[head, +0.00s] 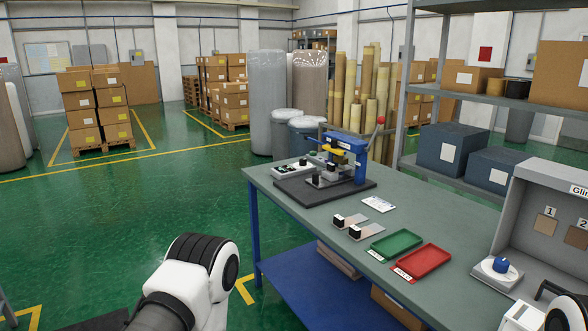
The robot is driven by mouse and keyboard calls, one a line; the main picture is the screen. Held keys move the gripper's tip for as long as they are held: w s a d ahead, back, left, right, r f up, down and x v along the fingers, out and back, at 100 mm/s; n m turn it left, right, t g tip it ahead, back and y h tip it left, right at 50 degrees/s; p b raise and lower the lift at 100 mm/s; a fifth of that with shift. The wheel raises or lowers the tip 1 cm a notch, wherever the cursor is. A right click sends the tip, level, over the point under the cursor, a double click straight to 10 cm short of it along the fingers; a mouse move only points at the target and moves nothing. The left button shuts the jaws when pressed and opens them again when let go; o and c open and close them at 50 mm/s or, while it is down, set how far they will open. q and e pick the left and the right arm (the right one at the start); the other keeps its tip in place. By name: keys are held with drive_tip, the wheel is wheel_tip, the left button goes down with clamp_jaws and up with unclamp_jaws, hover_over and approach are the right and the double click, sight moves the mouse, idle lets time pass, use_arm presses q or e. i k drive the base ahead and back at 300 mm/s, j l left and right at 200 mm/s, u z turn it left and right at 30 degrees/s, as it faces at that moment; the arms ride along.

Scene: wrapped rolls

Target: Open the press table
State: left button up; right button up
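The press (346,150) is a blue frame with a yellow part and a lever topped by a red knob. It stands on a black base plate (300,192) at the far end of the grey-green workbench (345,213). A small dark block sits low at the press's front; whether the press's table is open or shut is too small to tell. My white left arm shows at the bottom left, well short of the bench, and part of my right arm shows at the bottom right corner. Neither gripper's fingers are in view.
Near the press lie a light panel with small parts (292,168) and a white card (378,204). Closer are two small fixtures, a green tray (397,243), a red tray (424,262), a device with a blue knob (501,265) and a grey booth (545,215).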

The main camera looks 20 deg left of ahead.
sight(327, 179)
drive_tip(key=i+j+u, duration=0.15)
drive_tip(key=i+j, duration=0.6)
drive_tip(key=i+j+z, duration=0.1)
drive_tip(key=z, duration=0.35)
drive_tip(key=i+j+z, duration=0.15)
drive_tip(key=z, duration=0.3)
